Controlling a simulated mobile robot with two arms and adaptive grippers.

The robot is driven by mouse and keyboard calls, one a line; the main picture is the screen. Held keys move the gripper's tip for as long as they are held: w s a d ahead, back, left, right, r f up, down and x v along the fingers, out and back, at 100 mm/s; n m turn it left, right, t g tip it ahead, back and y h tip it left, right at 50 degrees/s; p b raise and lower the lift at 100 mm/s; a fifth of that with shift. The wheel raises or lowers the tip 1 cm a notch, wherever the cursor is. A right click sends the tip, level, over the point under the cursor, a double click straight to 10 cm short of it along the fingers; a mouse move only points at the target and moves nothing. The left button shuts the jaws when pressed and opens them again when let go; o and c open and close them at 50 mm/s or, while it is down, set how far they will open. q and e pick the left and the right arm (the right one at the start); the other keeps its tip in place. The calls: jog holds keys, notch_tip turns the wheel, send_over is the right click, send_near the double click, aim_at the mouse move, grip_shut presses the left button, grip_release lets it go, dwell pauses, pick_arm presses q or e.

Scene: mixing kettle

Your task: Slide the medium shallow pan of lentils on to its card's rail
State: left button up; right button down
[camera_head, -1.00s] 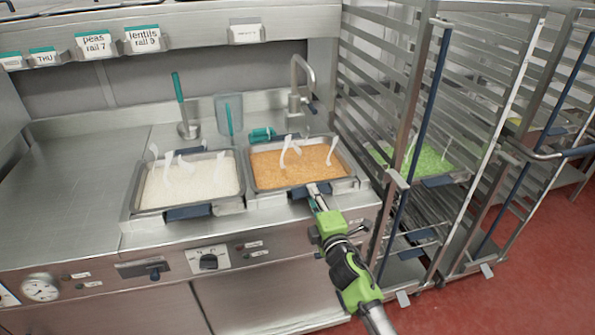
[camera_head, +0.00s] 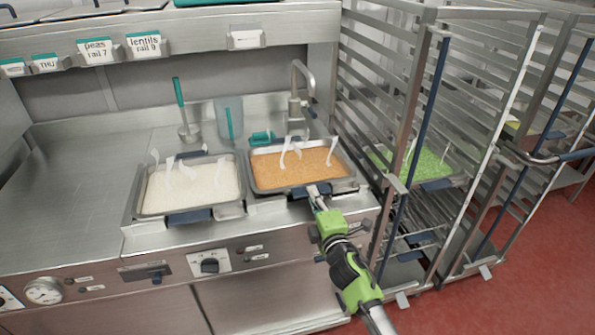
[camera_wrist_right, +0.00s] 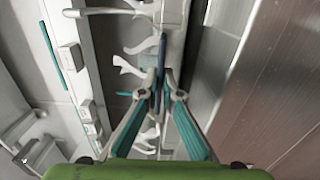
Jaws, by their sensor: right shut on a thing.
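The pan of orange lentils (camera_head: 292,172) sits on the steel counter beside a pan of white grain (camera_head: 190,185). White utensils or strips stand up out of both. The card reading "lentils rail 9" (camera_head: 146,46) is on the shelf edge above the counter. My right gripper (camera_head: 317,196) is at the front edge of the lentil pan, shut on its dark blue handle (camera_head: 299,193). In the right wrist view the fingers (camera_wrist_right: 160,92) close around a thin dark blue piece (camera_wrist_right: 161,55). My left gripper is not in view.
A tall rail rack (camera_head: 422,120) stands right of the counter, with a pan of green peas (camera_head: 432,164) on one rail and other rails empty. A tap (camera_head: 298,100) stands behind the lentils. The counter's left side (camera_head: 75,170) is clear.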

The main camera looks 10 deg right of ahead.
jog(key=shift+w+a+r, duration=0.1)
jog(key=shift+r, duration=0.45)
jog(key=shift+r+p, duration=2.35)
jog(key=shift+r, duration=0.1)
jog(key=shift+f, duration=0.1)
